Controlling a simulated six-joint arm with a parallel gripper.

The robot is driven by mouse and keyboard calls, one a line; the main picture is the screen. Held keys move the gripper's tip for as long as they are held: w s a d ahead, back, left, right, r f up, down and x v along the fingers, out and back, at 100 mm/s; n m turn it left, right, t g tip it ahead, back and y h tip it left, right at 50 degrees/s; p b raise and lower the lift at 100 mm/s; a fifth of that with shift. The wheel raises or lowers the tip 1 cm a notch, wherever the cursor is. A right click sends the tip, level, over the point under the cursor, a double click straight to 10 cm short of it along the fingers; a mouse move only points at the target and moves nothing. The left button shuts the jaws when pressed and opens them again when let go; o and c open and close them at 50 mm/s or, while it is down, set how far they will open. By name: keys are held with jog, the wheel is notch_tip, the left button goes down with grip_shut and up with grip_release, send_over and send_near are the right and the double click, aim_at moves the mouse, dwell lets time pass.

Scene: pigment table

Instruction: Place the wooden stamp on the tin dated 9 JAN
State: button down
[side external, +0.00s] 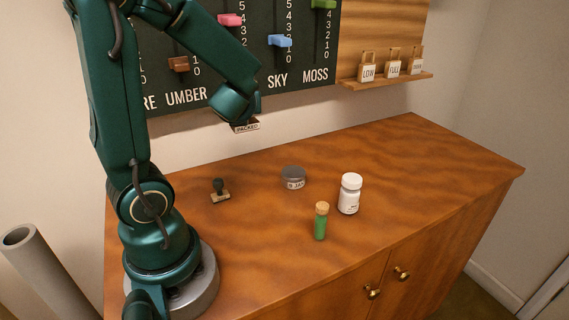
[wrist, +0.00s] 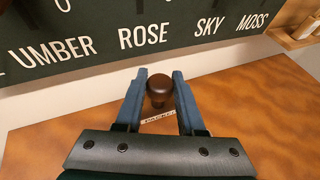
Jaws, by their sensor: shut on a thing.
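My gripper (wrist: 160,76) is shut on a stamp with a dark brown round knob (wrist: 158,92). In the side view this stamp (side external: 246,127) hangs under my gripper, its label reading PACKED, well above the table near the board. The fingers themselves are mostly hidden in the side view. A round grey tin (side external: 293,178) stands on the table, lower and to the right of the held stamp, apart from it. Its white label ends in JAN; the digit is too small to read surely. The tin is not visible in the wrist view.
A second stamp (side external: 220,191) with a dark green handle stands left of the tin. A white bottle (side external: 349,195) and a corked green vial (side external: 321,222) stand to its right. The slider board (side external: 225,75) is behind. A shelf (side external: 388,81) holds small labelled blocks. The table's right part is clear.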

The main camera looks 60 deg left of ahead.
jog(key=shift+w+f, duration=0.15)
jog(key=shift+f, duration=0.1)
jog(key=shift+w+d+f, duration=0.95)
jog(key=shift+w+f, duration=0.55)
jog(key=shift+f, duration=0.25)
jog(key=shift+w+d+f, duration=0.9)
jog(key=shift+w+f, duration=0.65)
jog(key=shift+f, duration=0.15)
jog(key=shift+w+d+f, duration=0.95)
jog(key=shift+w+f, duration=0.55)
jog(key=shift+f, duration=0.25)
jog(key=shift+f, duration=0.1)
jog(key=c, duration=0.5)
grip_release()
